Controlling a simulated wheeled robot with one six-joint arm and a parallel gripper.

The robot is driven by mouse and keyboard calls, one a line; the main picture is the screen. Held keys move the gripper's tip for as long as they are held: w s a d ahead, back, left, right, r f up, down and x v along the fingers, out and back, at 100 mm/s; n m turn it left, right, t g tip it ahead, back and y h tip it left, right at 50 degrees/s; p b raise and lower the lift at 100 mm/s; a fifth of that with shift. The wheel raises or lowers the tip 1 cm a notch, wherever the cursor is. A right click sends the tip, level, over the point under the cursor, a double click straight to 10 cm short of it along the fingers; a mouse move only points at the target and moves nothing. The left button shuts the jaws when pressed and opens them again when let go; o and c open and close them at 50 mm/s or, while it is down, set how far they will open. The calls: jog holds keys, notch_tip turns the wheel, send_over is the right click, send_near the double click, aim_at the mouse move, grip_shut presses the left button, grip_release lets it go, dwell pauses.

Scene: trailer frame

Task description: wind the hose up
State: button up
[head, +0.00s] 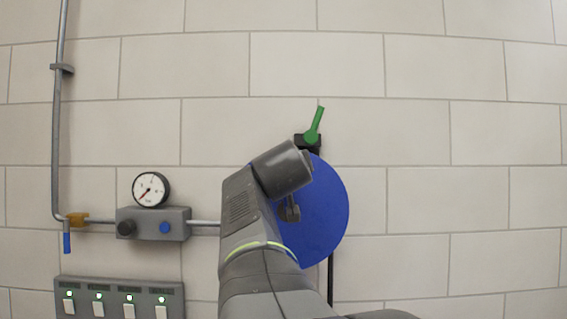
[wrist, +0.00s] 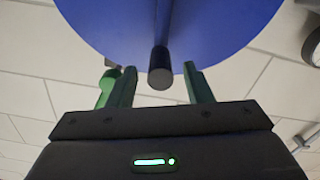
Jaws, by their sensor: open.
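The blue hose reel disc (head: 325,210) is on the wall, partly hidden behind my arm in the head view. It also fills the top of the wrist view (wrist: 220,25). A dark crank handle with a round end (wrist: 161,78) stands out from the disc. My gripper (wrist: 157,68) is open, one green finger on each side of the handle, with gaps on both sides. A black hose (head: 330,280) hangs down below the disc. A green lever (head: 315,124) sits above the disc; it is tilted up to the right.
A round gauge (head: 151,189) and a grey box with knobs (head: 153,224) are on the pipe to the left. A switch panel (head: 119,299) is at the lower left, with several lit switches. A vertical pipe (head: 57,130) runs up the left. The right wall is bare.

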jog(key=shift+w+p, duration=0.45)
jog(key=shift+w, duration=1.7)
grip_shut()
